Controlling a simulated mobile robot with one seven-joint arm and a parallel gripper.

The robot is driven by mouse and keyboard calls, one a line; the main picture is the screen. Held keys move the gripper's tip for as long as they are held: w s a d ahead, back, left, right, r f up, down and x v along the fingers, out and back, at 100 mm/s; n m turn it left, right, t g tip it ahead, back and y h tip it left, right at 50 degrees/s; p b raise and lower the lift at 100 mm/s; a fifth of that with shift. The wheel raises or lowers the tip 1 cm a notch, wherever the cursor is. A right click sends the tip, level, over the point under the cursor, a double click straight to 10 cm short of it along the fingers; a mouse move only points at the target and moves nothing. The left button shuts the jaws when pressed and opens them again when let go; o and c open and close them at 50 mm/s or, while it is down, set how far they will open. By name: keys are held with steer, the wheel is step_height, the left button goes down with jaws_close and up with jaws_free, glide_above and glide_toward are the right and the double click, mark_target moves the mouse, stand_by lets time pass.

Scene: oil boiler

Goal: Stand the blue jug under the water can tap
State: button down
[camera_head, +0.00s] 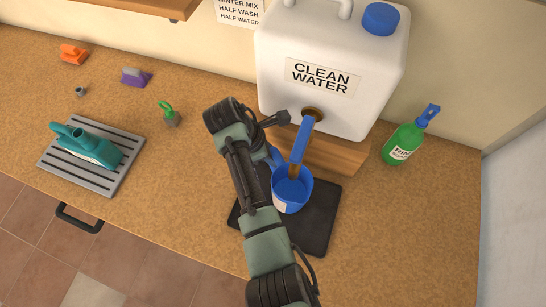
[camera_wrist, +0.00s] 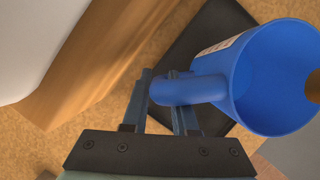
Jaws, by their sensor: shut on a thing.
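The blue jug (camera_head: 291,190) is upright or nearly so over the black mat (camera_head: 318,232), below the blue tap (camera_head: 303,140) of the white water can (camera_head: 335,35). A brown strip shows between the tap and the jug mouth; I cannot tell what it is. In the wrist view, my gripper (camera_wrist: 163,95) is shut on the handle of the jug (camera_wrist: 268,75), with a finger on each side. I cannot tell whether the jug's base touches the mat. In the head view my arm hides part of the mat and the gripper is mostly hidden.
The can stands on a wooden block (camera_head: 335,155). A teal bottle (camera_head: 88,147) lies on a grey rack (camera_head: 115,178) at left. Small orange and purple brushes are at the back left. The counter's right front is clear.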

steer(key=shift+f, duration=1.25)
steer(key=c, duration=0.7)
jaws_free()
steer(key=shift+f, duration=0.15)
